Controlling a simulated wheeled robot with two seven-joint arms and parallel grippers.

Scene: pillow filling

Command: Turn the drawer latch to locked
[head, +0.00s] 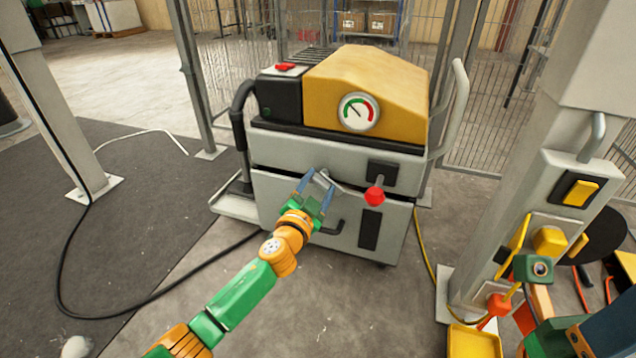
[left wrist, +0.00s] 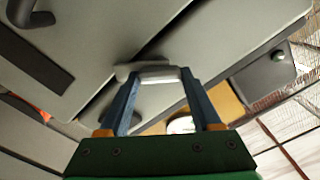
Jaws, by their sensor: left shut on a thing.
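The machine's drawer (head: 345,240) is the lower grey front, under a grey upper panel (head: 280,152). My left gripper (head: 317,184) reaches the seam between them. Its two blue fingers are shut on a small grey latch piece, which shows between the fingertips in the left wrist view (left wrist: 158,73). The fingers partly hide the latch in the head view. Its exact angle is hard to tell. A lever with a red knob (head: 375,196) is to the right of the gripper. My right arm shows at the lower right; its fingers are not clear.
A gauge (head: 358,112) sits on the yellow hood (head: 365,85) above. A grey post with a yellow switch (head: 580,193) stands at the right, with a yellow tray (head: 473,342) at its foot. A black cable runs over the floor at left.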

